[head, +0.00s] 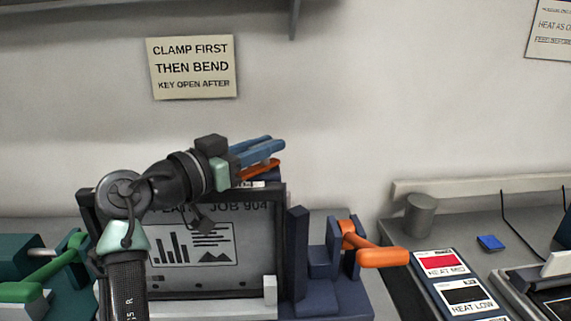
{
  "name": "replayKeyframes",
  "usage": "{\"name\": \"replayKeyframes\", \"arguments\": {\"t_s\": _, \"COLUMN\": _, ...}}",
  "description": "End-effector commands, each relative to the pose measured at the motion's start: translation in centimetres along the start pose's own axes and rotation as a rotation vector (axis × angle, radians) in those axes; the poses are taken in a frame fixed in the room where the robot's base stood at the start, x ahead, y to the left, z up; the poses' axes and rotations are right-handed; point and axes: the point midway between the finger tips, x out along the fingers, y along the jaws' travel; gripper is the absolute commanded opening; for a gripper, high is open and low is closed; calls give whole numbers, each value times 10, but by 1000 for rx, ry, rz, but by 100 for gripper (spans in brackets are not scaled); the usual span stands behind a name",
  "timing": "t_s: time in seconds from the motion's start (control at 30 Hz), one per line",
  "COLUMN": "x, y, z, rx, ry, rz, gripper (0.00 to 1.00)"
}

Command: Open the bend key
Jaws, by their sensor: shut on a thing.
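My gripper (277,145) reaches over the top of a dark-framed panel, its blue fingers pointing right and close together. A small orange lever (262,169) shows just below the fingers, above the panel's top right corner; it looks like the bend key. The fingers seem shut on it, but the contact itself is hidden. A dark blue block shows beneath the lever. The rest of its mount is hidden behind the gripper and panel frame.
The panel (240,265) bears a printed job sheet. A larger orange handle (383,257) on a navy bracket juts out at right; a green handle (50,268) stands at left. Heat cards (465,283) and a grey cylinder (420,215) are farther right. A wall sign (192,67) hangs above.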

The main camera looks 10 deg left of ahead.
Motion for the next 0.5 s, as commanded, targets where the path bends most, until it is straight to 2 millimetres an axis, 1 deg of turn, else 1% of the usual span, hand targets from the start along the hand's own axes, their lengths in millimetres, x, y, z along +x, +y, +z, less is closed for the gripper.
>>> {"name": "replayKeyframes", "arguments": {"t_s": 0.03, "x": 0, "y": -1, "z": 4, "rx": -2, "ry": -3, "rz": 22, "gripper": 0}}
{"name": "replayKeyframes", "arguments": {"t_s": 0.3, "x": -2, "y": -2, "z": 2, "rx": -1, "ry": -5, "rz": 92, "gripper": 0}}
{"name": "replayKeyframes", "arguments": {"t_s": 0.5, "x": -2, "y": -2, "z": 2, "rx": -1, "ry": -6, "rz": 105, "gripper": 0}}
